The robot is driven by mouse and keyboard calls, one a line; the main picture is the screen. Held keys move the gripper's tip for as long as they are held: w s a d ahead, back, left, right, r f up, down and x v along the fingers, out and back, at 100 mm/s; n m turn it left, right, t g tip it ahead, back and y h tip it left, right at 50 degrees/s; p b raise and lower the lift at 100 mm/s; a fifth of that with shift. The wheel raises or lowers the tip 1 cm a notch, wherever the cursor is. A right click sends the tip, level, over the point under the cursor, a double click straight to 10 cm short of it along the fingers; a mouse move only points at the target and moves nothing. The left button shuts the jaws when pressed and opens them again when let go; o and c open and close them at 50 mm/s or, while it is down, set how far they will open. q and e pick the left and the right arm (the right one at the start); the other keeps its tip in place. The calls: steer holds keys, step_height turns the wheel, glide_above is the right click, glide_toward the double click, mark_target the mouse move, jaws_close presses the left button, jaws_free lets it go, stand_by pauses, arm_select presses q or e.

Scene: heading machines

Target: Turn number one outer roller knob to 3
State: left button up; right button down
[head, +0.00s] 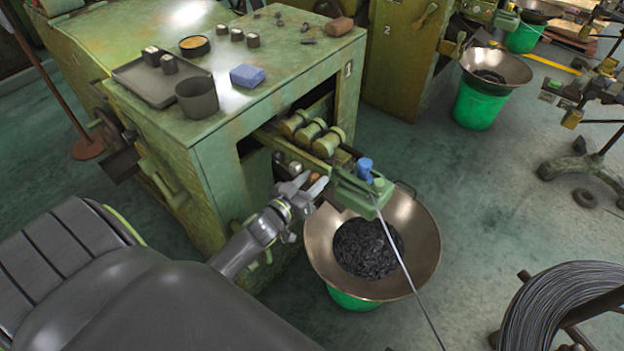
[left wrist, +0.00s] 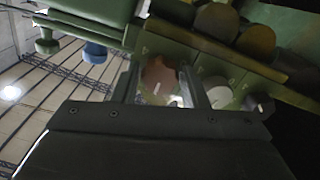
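Machine number one (head: 225,150) is the green cabinet with a "1" on its corner. A roller bracket with a row of small knobs juts from its side. In the left wrist view a round brown knob (left wrist: 159,80) with a pale pointer mark sits between the fingertips of my left gripper (left wrist: 162,88). A gap shows beside the knob, so the fingers look open around or just in front of it. A pale grey knob (left wrist: 215,92) and a dark knob (left wrist: 260,105) are to its right. The dial numbers are too small to read. In the head view my left gripper (head: 309,187) is at the bracket.
Three thick rollers (head: 312,133) lie above the knobs. A blue knob (head: 365,168) stands at the bracket's outer end, where a wire (head: 412,275) runs off. A wide pan (head: 425,240) of dark pieces sits below. A wire coil (head: 530,300) is at lower right.

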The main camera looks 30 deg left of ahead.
arm_select(q)
steer(key=shift+w, duration=0.1)
steer(key=c, duration=0.7)
steer(key=shift+m, duration=0.4)
steer(key=m, duration=0.4)
steer(key=shift+d+m, duration=0.1)
steer(key=shift+m, duration=0.3)
steer(key=m+b, duration=0.1)
steer(key=m, duration=0.5)
steer(key=shift+d, duration=0.1)
steer(key=shift+m, duration=0.3)
